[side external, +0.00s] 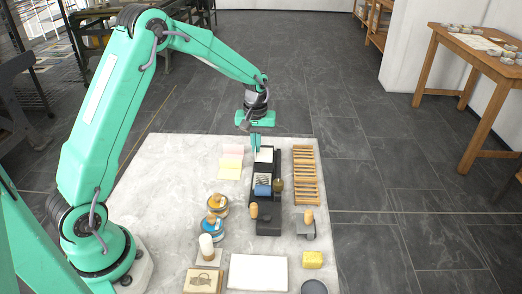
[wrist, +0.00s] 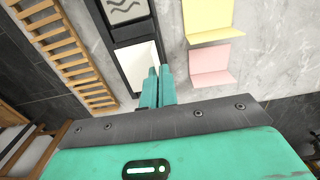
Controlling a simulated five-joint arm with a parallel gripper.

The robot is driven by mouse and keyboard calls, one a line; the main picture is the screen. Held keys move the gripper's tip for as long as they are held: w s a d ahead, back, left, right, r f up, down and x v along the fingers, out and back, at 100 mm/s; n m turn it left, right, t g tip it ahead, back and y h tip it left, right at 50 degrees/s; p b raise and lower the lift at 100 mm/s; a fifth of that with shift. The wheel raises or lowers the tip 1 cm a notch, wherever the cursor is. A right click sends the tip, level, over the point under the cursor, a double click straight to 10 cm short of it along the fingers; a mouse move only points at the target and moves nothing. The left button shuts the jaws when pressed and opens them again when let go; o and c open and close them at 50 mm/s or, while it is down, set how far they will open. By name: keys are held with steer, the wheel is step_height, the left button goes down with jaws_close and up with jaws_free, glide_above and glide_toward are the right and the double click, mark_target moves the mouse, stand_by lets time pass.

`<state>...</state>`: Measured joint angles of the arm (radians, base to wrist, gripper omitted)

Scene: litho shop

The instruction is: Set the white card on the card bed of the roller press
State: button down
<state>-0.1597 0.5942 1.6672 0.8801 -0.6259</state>
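The dark roller press (side external: 268,222) stands on the marble slab, its long body pointing away from the side camera. The white card (side external: 264,155) shows at the far end of the press, over the card bed. In the wrist view the white card (wrist: 138,62) appears flat within the dark frame of the press (wrist: 121,40). My gripper (side external: 255,148) points down at the card's left edge. In the wrist view my gripper's fingers (wrist: 158,72) are close together and overlap the card's edge. They hide part of it, and I cannot tell whether they pinch it.
Pink (side external: 232,149) and yellow (side external: 231,162) cards lie left of the press. A wooden slatted rack (side external: 305,175) stands close on its right. Inking tools, a yellow sponge (side external: 312,260) and a white sheet (side external: 258,272) fill the near side. The far-left marble is clear.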

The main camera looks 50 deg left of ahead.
steer(key=shift+f, duration=0.8)
steer(key=shift+f, duration=0.2)
stand_by(1.8)
steer(key=c, duration=2.1)
jaws_free()
steer(key=shift+c, duration=0.2)
steer(key=o, duration=0.5)
steer(key=shift+c, duration=1.4)
steer(key=shift+r, duration=0.15)
steer(key=shift+r, duration=2.85)
